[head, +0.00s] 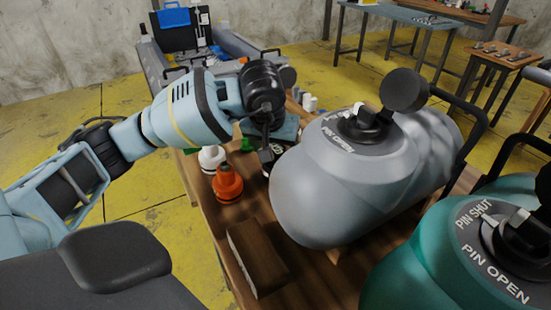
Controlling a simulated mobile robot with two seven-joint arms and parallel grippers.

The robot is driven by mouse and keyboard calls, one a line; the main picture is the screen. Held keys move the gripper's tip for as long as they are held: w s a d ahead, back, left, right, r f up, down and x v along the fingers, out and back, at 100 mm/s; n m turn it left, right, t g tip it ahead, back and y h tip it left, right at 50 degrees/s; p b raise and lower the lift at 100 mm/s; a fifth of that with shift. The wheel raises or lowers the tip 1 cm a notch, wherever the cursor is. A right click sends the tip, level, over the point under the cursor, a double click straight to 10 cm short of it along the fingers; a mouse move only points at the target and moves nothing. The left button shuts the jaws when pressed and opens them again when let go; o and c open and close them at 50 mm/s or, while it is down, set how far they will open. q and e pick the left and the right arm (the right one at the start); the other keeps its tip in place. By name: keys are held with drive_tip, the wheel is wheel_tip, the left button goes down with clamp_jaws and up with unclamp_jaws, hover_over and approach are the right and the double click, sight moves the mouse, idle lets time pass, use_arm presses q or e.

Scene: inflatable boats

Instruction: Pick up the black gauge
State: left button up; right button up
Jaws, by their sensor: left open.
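My left arm comes in from the left, and its gripper (266,140) points down over the far left part of a wooden table (205,210). Its fingers are small and dark here, and the jaws are open. A small black item with light markings, possibly the black gauge (279,149), shows close beside the fingers, against the grey inflatable tube. The gripper and wrist partly cover this spot, and I cannot tell whether they touch it. My right gripper is not in view.
A grey inflatable tube (320,200) with a black valve and a teal tube (420,265) fill the right side. An orange-red fitting (228,184), a white fitting (211,158) and a brown block (257,257) are on the table. Other benches stand behind.

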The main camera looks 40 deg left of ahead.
use_arm(q)
drive_tip(key=shift+x, duration=1.4)
drive_tip(key=shift+c, duration=0.3)
drive_tip(key=c, duration=1.1)
drive_tip(key=shift+o, duration=0.2)
wheel_tip(320, 180, up, 10)
drive_tip(key=shift+r+p, duration=0.1)
drive_tip(key=shift+p, duration=0.2)
